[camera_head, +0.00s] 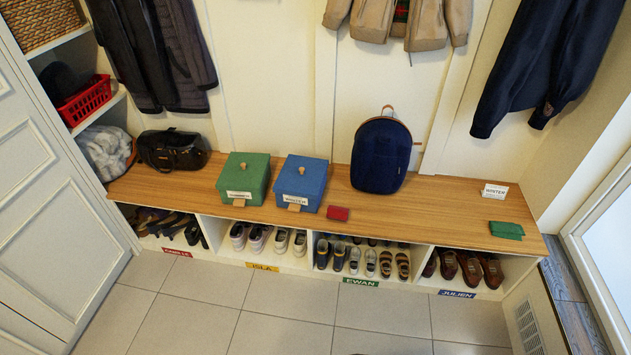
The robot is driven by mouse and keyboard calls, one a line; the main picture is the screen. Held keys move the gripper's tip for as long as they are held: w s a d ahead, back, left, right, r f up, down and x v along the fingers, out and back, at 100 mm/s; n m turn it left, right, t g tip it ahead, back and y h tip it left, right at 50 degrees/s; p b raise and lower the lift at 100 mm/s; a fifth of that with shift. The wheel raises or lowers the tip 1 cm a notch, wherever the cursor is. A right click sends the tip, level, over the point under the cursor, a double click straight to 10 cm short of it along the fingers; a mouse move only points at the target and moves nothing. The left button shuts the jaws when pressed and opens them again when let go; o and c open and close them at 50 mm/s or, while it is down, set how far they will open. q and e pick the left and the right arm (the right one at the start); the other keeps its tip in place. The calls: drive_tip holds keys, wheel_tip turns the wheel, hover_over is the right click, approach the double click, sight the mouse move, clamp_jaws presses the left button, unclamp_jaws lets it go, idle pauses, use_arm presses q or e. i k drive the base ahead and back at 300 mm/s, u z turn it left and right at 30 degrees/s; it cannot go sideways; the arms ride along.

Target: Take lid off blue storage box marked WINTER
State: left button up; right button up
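The blue storage box (313,194) stands on the wooden bench, left of its middle. Its lid is on, with a small wooden knob (301,170) on top. A white label on its front (296,200) appears to read WINTER, and a small tan tab sits below it. A similar green box (257,187) with its own lid and knob stands close on its left; its label is too small to read surely. Neither of my grippers is in view.
The wooden bench (440,201) has free room right of the navy backpack (382,155). A red wallet-like item (338,213) lies just right of the blue box. A black bag (172,150) sits at left. A green folded item (507,230) and white card (495,191) are at right.

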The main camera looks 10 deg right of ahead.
sight(301, 176)
drive_tip(key=z, duration=0.4)
drive_tip(key=k, duration=0.45)
drive_tip(key=u, duration=0.5)
drive_tip(key=i, duration=0.7)
drive_tip(key=u, duration=1.05)
drive_tip(key=i, duration=1.3)
drive_tip(key=z, duration=0.5)
drive_tip(key=i, duration=0.85)
drive_tip(key=z, duration=0.8)
